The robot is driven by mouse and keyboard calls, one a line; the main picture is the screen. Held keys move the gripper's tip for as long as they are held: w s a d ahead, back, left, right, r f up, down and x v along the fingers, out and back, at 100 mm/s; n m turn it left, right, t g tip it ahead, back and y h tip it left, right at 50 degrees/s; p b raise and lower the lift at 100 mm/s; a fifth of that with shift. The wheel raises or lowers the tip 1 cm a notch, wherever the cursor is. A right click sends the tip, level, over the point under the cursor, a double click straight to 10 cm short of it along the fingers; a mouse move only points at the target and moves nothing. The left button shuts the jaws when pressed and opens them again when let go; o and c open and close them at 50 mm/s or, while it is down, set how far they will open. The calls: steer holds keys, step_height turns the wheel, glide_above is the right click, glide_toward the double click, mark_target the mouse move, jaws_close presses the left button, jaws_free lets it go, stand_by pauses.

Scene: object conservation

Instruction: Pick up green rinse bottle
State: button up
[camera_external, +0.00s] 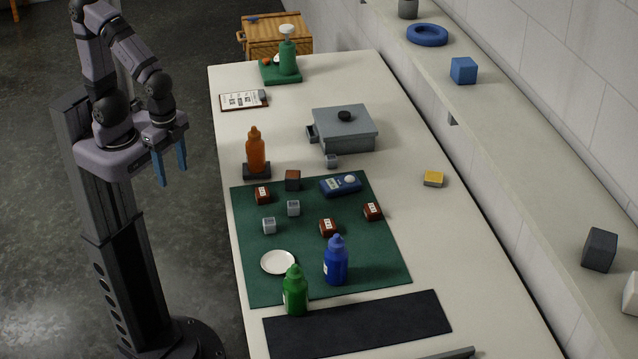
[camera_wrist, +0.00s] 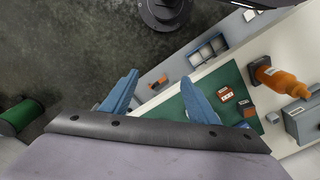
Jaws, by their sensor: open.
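The green rinse bottle (camera_external: 295,291) stands upright at the front edge of the green mat (camera_external: 384,271), left of a blue bottle (camera_external: 336,260) and just in front of a white dish (camera_external: 278,262). My gripper (camera_external: 172,166) is open and empty, raised at the left beside the table, well apart from the bottle. In the wrist view its two blue fingers (camera_wrist: 158,97) are spread with nothing between them. I cannot make out the green rinse bottle in the wrist view.
An orange bottle (camera_external: 256,150) stands on a dark base; it also shows in the wrist view (camera_wrist: 280,78). Several small blocks and a blue meter (camera_external: 341,185) lie on the mat. A grey box (camera_external: 345,129) is behind. A black mat (camera_external: 358,325) lies in front.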

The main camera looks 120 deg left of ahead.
steer(key=w+a+f+t+y+b, duration=0.15)
steer(key=w+a+t+b, duration=0.25)
steer(key=w, duration=0.8)
steer(key=r+m+t+h+b, duration=0.1)
steer(key=m+t+h+b, duration=0.4)
steer(key=t+h+b, duration=0.6)
glide_above(298, 281)
steer(key=b+v, duration=0.1)
steer(key=v, duration=0.4)
steer(key=t+y, duration=0.1)
steer(key=shift+y, duration=0.35)
steer(key=shift+w+d+f+p, duration=0.25)
steer(key=shift+w+f+p, duration=0.15)
steer(key=shift+f, duration=1.5)
steer(key=shift+w+d+f+p, duration=0.25)
steer(key=shift+f+p, duration=0.2)
steer(key=shift+f, duration=1.45)
steer(key=shift+w+d+f+p, duration=0.2)
steer(key=shift+w+f+p, duration=0.2)
steer(key=shift+f, duration=1.5)
steer(key=shift+p+x, duration=1.05)
steer(key=shift+x, duration=1.1)
steer(key=shift+f, duration=0.1)
